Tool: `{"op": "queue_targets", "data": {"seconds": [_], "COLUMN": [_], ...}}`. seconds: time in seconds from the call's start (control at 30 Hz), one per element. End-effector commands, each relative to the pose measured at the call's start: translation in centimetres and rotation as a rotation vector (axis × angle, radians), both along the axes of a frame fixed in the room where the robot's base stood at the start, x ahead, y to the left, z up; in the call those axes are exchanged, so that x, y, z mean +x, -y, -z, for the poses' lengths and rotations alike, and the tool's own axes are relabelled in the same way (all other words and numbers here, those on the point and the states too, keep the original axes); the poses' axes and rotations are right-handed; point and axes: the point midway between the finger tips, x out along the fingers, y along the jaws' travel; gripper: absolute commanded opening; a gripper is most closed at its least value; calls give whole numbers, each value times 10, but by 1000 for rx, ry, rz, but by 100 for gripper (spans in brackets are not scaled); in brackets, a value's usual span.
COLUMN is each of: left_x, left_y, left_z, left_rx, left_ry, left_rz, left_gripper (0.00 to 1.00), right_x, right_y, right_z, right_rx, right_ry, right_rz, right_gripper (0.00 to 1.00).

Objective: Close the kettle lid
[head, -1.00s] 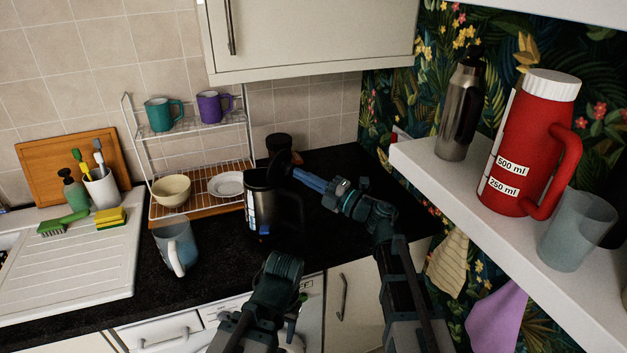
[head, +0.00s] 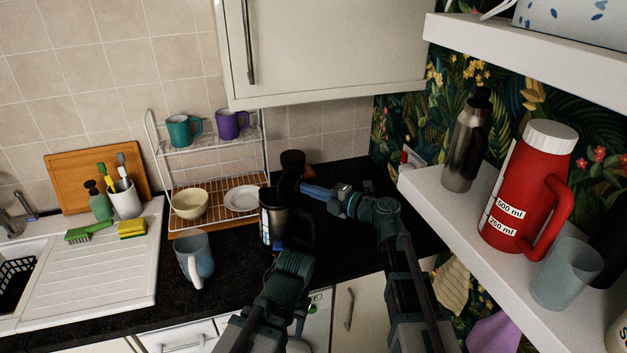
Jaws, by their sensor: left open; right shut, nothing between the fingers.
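The kettle (head: 272,222) stands upright on the black worktop, a dark and steel body with a light level window and a dark handle on its right side. Its dark lid (head: 288,187) appears raised at the top rim; the exact angle is hard to tell. My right gripper (head: 304,188) is shut and empty, its bluish fingers beside the lid at the kettle's upper right; I cannot tell whether they touch it. My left gripper (head: 294,255) is open, below and in front of the kettle near its handle. Its fingertips are largely hidden.
A grey-blue mug (head: 195,262) stands left of the kettle. Behind is a wire rack (head: 213,185) with cups, a bowl and a plate. A dark jar (head: 292,163) stands behind the kettle. A white shelf (head: 452,213) with a red jug (head: 527,190) is close on the right.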

Motion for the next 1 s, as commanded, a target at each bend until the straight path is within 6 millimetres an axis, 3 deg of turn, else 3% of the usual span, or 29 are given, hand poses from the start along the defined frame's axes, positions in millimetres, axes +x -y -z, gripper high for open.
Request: {"op": "queue_targets", "data": {"seconds": [0.03, 0.3, 0.53, 1.0], "left_x": [0, 0, 0, 0], "left_y": [0, 0, 0, 0], "left_z": [-26, -82, -84, -82], "left_rx": [0, 0, -1, -1], "left_ry": [0, 0, 0, 0], "left_rz": [0, 0, -2, -2], "left_gripper": [50, 50, 50, 50], "right_x": [3, 15, 26, 24], "right_y": [-4, -20, -36, -34], "right_z": [-17, -27, -25, -23], "right_rx": [-33, -213, -227, -226], "right_ry": [-22, -149, -158, -157], "right_rz": [-2, -2, 0, 1], "right_gripper": [0, 0, 0, 0]}}
